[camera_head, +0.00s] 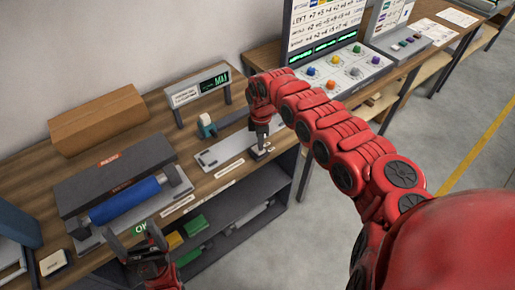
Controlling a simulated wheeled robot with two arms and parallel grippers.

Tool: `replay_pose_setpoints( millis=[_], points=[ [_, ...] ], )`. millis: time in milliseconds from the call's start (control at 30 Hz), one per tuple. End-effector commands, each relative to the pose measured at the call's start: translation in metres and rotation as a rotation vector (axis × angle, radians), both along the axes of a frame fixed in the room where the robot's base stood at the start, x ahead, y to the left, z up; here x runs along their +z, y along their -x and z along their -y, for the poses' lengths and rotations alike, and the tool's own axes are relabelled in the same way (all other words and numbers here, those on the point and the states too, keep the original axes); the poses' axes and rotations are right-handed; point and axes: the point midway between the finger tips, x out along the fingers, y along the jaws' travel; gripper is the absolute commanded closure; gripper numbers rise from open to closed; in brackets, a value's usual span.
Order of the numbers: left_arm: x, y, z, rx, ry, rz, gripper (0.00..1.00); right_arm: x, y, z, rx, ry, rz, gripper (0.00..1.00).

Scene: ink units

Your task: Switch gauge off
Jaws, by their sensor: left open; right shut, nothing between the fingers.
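The gauge (197,88) stands at the back of the wooden bench, its small screen lit with green characters. In front of it lies a grey plate (222,150) with a teal and white block (207,126) at its back left. A small dark switch-like part (258,155) sits at the plate's right end. My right gripper (262,147) is shut and empty, pointing down right at this part; I cannot tell if it touches. My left gripper (138,242) is open and empty at the bench's front edge, near the green OK label.
A dark grey unit with a blue roller (124,200) stands on the left of the bench, a cardboard box (98,117) behind it. A panel with coloured knobs (345,75) stands further right. Shelves (235,205) with green and yellow items lie below the bench top.

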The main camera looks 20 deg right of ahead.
Motion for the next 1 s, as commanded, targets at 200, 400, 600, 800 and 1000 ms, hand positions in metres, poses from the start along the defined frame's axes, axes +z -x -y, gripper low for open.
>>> replay_pose_setpoints(
  millis=[200,400,600,800,1000],
  points=[
    [-0.003,0.000,0.000,0.000,0.000,0.000,0.15,-0.004,0.000,0.000,0.000,0.000,0.000,1.00],
    [-0.004,0.000,0.000,0.000,0.000,0.000,0.15,-0.007,0.000,0.000,0.000,0.000,0.000,1.00],
    [-0.006,0.000,0.000,0.000,0.000,0.000,0.15,-0.010,0.000,0.000,0.000,0.000,0.000,1.00],
    [-0.008,0.000,0.000,0.000,0.000,0.000,0.15,-0.013,0.000,0.000,0.000,0.000,0.000,1.00],
    [-0.010,0.000,0.000,0.000,0.000,0.000,0.15,-0.016,0.000,0.000,0.000,0.000,0.001,1.00]
  ],
)
